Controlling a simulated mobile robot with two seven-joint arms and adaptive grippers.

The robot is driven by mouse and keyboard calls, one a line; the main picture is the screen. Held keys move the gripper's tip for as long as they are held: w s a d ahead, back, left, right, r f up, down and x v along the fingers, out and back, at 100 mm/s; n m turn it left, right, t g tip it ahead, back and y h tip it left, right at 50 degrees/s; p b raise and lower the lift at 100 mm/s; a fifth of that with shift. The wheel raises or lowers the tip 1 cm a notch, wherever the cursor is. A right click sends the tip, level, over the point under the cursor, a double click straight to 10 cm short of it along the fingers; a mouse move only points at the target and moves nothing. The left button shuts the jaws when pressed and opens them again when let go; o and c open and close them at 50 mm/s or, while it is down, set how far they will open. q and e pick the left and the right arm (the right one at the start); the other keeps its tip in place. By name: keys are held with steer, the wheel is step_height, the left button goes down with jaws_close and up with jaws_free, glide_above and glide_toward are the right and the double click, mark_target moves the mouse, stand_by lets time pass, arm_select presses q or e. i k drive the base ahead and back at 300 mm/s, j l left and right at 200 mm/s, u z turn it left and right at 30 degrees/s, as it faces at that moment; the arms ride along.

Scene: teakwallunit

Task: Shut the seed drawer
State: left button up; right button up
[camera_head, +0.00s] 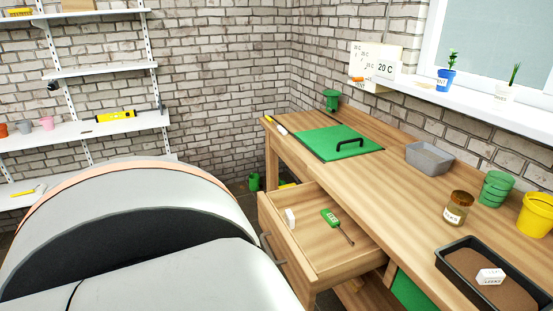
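The seed drawer (318,262) is a wooden drawer under the workbench and stands pulled open toward the left. A green-handled tool (330,217) with a thin metal shaft and a small white block (290,218) lie inside it. A dark handle (270,250) is on its front panel. The large pale rounded shapes at the lower left are parts of my own body and come close to the drawer front. Neither gripper shows in the head view.
The wooden workbench (400,200) holds a green panel (318,141), a grey tray (429,158), a jar (458,208), green pots (495,190), a yellow pot (537,214) and a black seed tray (455,262). Wall shelves (105,126) are at the left.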

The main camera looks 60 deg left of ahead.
mark_target(316, 257)
steer(key=u, duration=1.9)
